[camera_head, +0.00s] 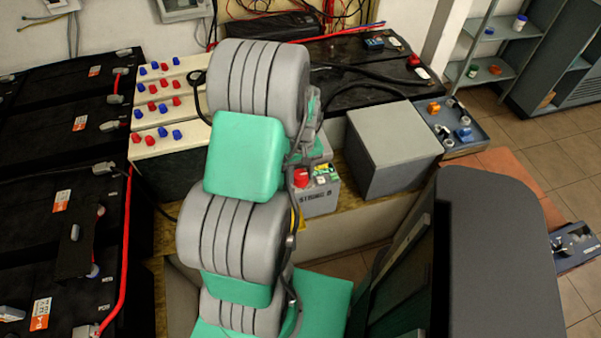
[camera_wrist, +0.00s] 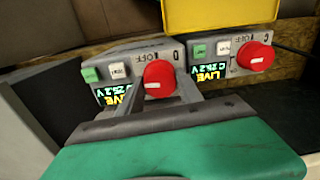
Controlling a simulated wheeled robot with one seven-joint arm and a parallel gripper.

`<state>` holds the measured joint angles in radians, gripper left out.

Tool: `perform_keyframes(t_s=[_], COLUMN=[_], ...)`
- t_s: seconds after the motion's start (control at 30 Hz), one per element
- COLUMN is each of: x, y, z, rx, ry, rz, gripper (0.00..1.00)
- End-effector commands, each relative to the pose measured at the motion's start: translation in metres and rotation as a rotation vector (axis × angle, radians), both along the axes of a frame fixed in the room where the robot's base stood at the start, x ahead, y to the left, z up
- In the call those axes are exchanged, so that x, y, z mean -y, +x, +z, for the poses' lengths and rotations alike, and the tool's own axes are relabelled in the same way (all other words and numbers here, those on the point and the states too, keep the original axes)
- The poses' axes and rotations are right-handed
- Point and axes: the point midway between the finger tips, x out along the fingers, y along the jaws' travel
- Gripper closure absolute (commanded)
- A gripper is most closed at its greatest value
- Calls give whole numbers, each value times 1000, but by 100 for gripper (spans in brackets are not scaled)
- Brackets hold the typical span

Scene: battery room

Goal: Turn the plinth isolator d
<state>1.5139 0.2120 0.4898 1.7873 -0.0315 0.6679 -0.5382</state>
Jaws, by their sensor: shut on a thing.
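The plinth isolator D is a red round knob with a white pointer mark, seen in the wrist view (camera_wrist: 160,79), on a grey panel. Its display (camera_wrist: 115,95) beside it reads LIVE and D with a voltage. My gripper (camera_wrist: 166,92) has its two grey fingers at either side of this knob, shut on it. The pointer mark lies near level in the wrist picture. In the head view the knob (camera_head: 301,178) shows on a grey box (camera_head: 318,204) marked STRING with a letter. My arm hides much of that area, including the fingertips.
A similar red isolator C (camera_wrist: 255,56), also LIVE, sits close at the right in the wrist view, with a yellow part (camera_wrist: 220,14) above. In the head view a large grey box (camera_head: 392,148) stands right of the plinth, and black batteries (camera_head: 60,215) line the left.

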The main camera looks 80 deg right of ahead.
Motion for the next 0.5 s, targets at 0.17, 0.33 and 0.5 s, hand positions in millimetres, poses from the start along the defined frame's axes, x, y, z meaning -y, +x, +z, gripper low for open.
perform_keyframes(t_s=[0.17,0.33,0.5], x=[0,1,1], y=[0,0,0], z=[1,1,1], rx=[1,0,0], ry=[-1,-2,-1], rz=[80,119,134], gripper=[98,98,98])
